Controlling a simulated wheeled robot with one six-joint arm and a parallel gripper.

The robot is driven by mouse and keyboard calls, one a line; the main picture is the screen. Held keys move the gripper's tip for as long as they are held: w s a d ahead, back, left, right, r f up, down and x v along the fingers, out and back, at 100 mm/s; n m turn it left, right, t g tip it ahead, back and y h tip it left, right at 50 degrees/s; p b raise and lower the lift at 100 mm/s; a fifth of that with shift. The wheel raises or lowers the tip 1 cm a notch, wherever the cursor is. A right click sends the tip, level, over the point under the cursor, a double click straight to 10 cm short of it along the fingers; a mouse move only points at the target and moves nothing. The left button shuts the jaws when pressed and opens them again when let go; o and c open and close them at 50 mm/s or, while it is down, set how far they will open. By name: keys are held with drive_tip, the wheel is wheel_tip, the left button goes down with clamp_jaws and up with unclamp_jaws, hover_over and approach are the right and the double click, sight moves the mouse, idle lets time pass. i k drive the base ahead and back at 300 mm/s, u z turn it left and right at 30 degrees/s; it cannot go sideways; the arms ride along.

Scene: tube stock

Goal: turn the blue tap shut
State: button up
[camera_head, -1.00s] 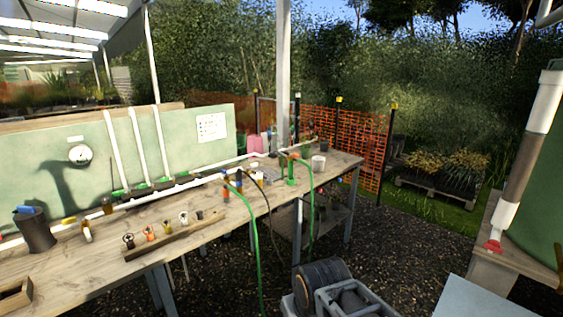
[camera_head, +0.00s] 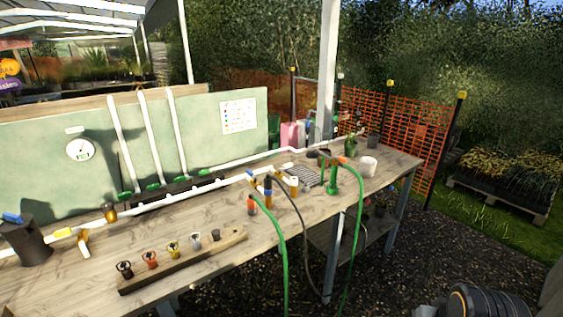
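A small blue piece (camera_head: 12,217) lies across the top of a dark cylinder (camera_head: 30,243) at the left end of the bench. Another blue piece (camera_head: 267,186) shows on an upright fitting by the white pipe, near the green and black hoses. Both are small, and I cannot tell for sure which is the blue tap or whether it is open or shut. My gripper is not in view.
The wooden bench (camera_head: 205,268) holds a rack (camera_head: 185,262) of several fittings at its front edge. A green hose (camera_head: 283,260) and a black hose (camera_head: 308,245) hang over the edge. Gravel (camera_head: 400,245) at right is mostly clear.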

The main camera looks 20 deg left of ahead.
sight(249, 171)
drive_tip(key=i, duration=0.9)
drive_tip(key=u, duration=0.65)
drive_tip(key=i, duration=0.7)
drive_tip(key=u, duration=1.15)
drive_tip(key=i, duration=0.35)
drive_tip(key=u, duration=0.35)
